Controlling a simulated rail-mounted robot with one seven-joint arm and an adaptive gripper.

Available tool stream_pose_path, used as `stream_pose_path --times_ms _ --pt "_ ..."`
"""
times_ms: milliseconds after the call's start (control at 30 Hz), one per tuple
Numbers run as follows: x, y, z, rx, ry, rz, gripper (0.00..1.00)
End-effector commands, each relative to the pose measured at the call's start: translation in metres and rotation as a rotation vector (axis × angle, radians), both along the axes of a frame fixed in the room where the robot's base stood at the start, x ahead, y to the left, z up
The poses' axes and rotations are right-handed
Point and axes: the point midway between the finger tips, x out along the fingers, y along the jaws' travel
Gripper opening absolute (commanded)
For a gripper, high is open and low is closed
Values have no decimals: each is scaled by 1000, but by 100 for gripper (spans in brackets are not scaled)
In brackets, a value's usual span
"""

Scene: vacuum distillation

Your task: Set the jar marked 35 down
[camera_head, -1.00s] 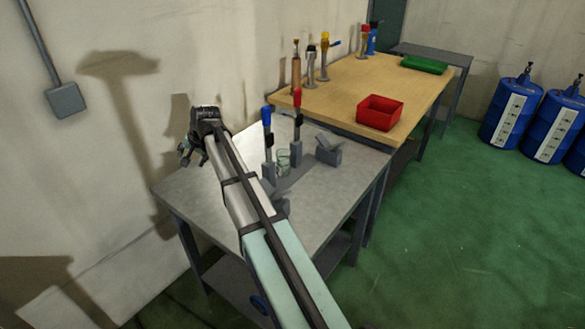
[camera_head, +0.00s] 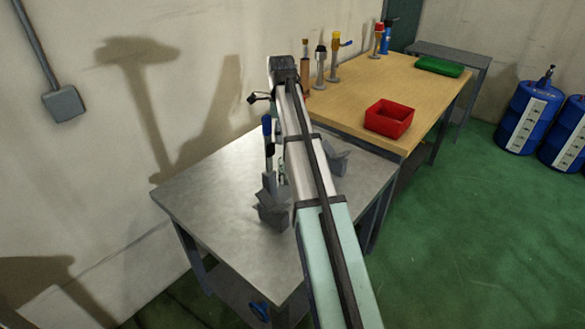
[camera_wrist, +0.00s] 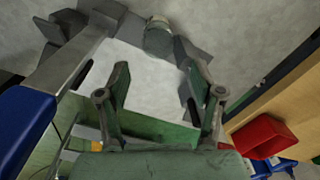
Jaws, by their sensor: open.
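A small clear glass jar (camera_wrist: 158,37) stands among grey fixture pieces on the grey metal table in the wrist view, beyond my fingertips. In the head view only a sliver of the jar (camera_head: 282,170) shows beside my arm. No number is readable on it. My gripper (camera_wrist: 156,72) is open, with nothing between its two fingers, and is apart from the jar. In the head view my gripper (camera_head: 258,97) shows only in part at the far end of my arm, above the table's back edge.
A blue-handled upright tool (camera_head: 267,140) stands beside the jar, left of my arm. Grey fixture blocks (camera_head: 338,160) stand right of it. A wooden bench (camera_head: 385,80) with a red bin (camera_head: 389,118) lies beyond. The metal table's left part (camera_head: 205,195) is clear.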

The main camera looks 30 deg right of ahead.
Motion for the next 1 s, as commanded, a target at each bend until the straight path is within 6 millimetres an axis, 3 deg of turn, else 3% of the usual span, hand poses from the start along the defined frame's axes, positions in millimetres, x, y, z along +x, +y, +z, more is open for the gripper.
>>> stream_pose_path --times_ms 267,800,1000 --pt "-14 -7 -6 6 59 -139 66" --pt "-13 -7 -101 7 58 -136 66" --pt "-12 -7 -118 6 56 -136 66"
